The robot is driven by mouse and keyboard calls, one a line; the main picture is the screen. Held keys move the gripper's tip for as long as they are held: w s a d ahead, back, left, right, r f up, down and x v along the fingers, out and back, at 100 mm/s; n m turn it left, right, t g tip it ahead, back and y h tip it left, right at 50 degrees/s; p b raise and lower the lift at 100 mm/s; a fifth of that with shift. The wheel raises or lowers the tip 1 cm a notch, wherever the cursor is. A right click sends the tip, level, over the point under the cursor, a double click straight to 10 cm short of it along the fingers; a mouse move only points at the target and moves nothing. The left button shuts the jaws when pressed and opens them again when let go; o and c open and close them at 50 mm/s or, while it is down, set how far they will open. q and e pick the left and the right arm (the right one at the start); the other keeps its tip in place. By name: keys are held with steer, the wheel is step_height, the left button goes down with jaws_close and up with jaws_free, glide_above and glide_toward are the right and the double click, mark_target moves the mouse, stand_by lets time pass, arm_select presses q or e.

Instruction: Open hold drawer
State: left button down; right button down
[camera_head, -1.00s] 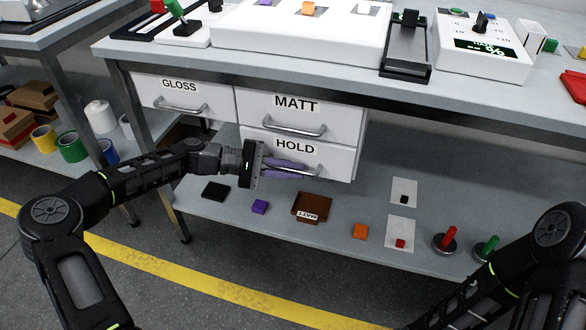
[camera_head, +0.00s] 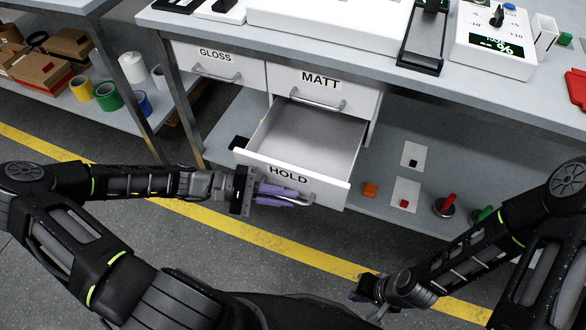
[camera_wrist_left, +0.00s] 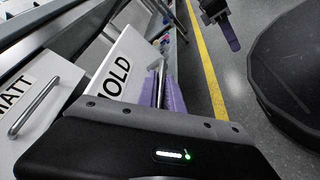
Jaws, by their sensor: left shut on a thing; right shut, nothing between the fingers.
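The HOLD drawer (camera_head: 330,136) stands pulled well out below the MATT drawer, and its grey inside looks empty. Its white front with the HOLD label also shows in the left wrist view (camera_wrist_left: 128,62). My left gripper (camera_head: 300,197), with purple fingers, is shut on the drawer's handle (camera_head: 312,199) at the front. The fingers hide part of the handle. In the left wrist view the purple fingers (camera_wrist_left: 165,92) lie against the drawer front. My right gripper (camera_head: 372,292) is low in front of the bench, away from the drawer, shut and empty.
The GLOSS drawer (camera_head: 213,62) and MATT drawer (camera_head: 318,88) are closed. Floor in front of the bench is clear.

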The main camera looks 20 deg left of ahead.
arm_select(q)
steer(key=shift+s, duration=0.45)
steer(key=c, duration=1.8)
jaws_free()
steer(key=shift+o, duration=0.2)
steer(key=shift+a, duration=0.1)
steer(key=v, duration=0.7)
steer(key=shift+a+p, duration=0.35)
steer(key=shift+p, duration=0.1)
steer(key=shift+a, duration=0.1)
